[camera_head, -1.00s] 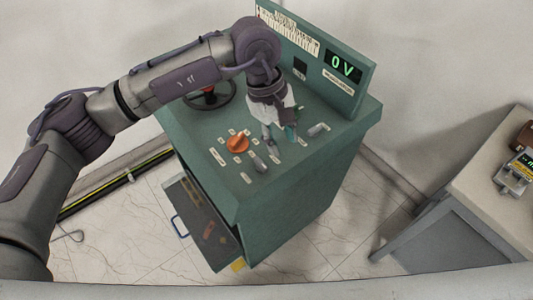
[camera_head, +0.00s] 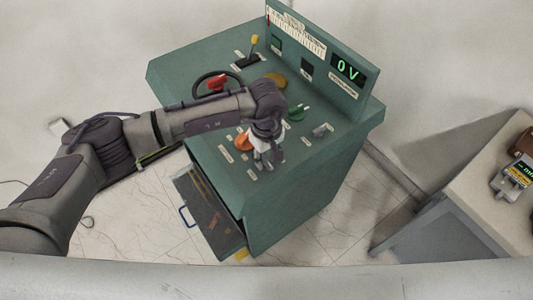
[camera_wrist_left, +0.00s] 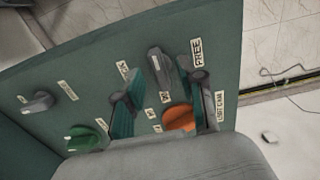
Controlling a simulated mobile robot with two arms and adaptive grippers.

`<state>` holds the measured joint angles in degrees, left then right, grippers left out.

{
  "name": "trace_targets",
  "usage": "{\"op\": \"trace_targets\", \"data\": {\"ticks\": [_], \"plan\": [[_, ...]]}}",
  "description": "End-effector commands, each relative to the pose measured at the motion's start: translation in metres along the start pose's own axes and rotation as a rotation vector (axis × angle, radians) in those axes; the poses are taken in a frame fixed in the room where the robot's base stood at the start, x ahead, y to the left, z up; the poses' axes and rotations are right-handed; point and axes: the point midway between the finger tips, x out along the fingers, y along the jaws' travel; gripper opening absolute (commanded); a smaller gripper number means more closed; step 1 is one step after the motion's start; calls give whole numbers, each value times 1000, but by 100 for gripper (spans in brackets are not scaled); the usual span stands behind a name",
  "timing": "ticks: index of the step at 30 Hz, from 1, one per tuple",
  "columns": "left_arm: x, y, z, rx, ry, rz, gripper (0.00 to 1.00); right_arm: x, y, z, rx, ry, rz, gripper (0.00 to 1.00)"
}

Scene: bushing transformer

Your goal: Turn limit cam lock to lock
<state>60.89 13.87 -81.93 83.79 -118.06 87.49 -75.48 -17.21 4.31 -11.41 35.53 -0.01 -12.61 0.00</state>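The limit cam lock is a grey knob (camera_wrist_left: 160,66) on the green sloping panel. In the left wrist view it stands between a FREE label (camera_wrist_left: 197,52) on its right and a label partly hidden by a finger, seemingly LOCK, on its left. My left gripper (camera_head: 265,162) is above this knob and mostly hides it in the head view. In the wrist view its two fingers (camera_wrist_left: 158,88) are open, one on each side of the knob. They look apart from it; contact and height are unclear. My right gripper is not in view.
An orange knob (camera_head: 242,141) sits close left of the gripper. A green knob (camera_head: 296,113) and another grey knob (camera_head: 320,131) are to the right. A wheel with a red part (camera_head: 216,82) and a yellow-tipped lever (camera_head: 254,42) are farther back. The display (camera_head: 347,68) reads 0 V.

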Motion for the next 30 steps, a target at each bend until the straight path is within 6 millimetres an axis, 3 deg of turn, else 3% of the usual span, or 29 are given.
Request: {"op": "trace_targets", "data": {"ticks": [11, 12, 19, 30], "plan": [[9, 0, 0, 1, 1, 1, 40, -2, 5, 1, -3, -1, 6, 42], [9, 0, 0, 1, 1, 1, 38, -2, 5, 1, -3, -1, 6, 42], [8, 0, 0, 0, 1, 1, 0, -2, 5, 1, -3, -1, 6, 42], [10, 0, 0, -22, 1, 1, 0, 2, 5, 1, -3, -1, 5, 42]]}}
